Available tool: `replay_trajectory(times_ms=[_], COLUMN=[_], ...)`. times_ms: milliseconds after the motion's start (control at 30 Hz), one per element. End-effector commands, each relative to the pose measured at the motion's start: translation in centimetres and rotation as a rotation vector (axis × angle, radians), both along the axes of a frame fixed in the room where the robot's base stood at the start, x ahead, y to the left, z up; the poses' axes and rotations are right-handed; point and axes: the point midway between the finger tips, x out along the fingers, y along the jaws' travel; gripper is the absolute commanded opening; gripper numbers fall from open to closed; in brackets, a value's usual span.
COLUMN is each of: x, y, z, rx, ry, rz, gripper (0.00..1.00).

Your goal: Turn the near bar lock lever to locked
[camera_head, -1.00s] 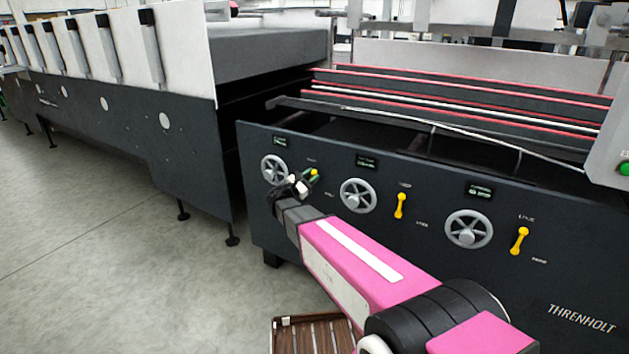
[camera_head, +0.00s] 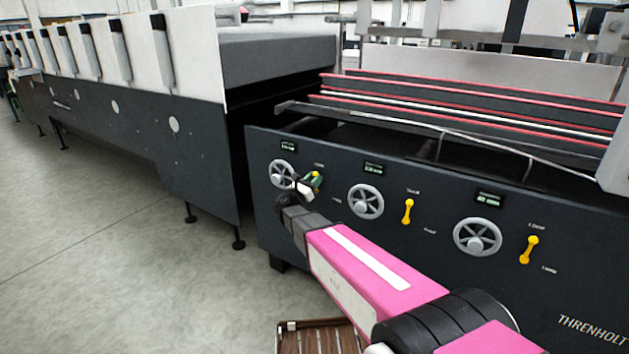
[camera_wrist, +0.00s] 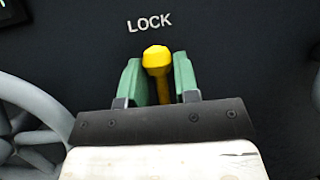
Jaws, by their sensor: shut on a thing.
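My gripper (camera_wrist: 159,85) is at the leftmost yellow lever on the dark machine panel. Its green fingers are shut on this lever (camera_wrist: 156,58), one on each side, as the wrist view shows. The lever's faceted knob stands up between the fingers, pointing nearly straight up, just below the white word LOCK (camera_wrist: 149,23). The lower part of the lever is hidden behind my gripper. In the head view, my gripper (camera_head: 313,183) largely covers this lever, beside the leftmost handwheel (camera_head: 281,172).
Two more yellow levers, a middle one (camera_head: 407,211) and a right one (camera_head: 529,250), sit on the panel, each right of a grey handwheel (camera_head: 365,202). Small displays (camera_head: 373,169) sit above the wheels. A brown slatted thing (camera_head: 318,338) is low in front. Open floor lies left.

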Motion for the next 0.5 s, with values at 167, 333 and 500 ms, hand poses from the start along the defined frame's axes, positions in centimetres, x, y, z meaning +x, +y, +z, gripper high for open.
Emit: replay_trajectory(times_ms=[167,333,500], x=[0.03,0.03,0.02], y=[0.12,0.12,0.06], z=[-0.09,-0.07,-0.05], rx=[-0.002,-0.001,0.000], ry=[0.002,0.002,0.001], rz=[0.002,0.002,0.002], gripper=[0.00,0.50,0.50])
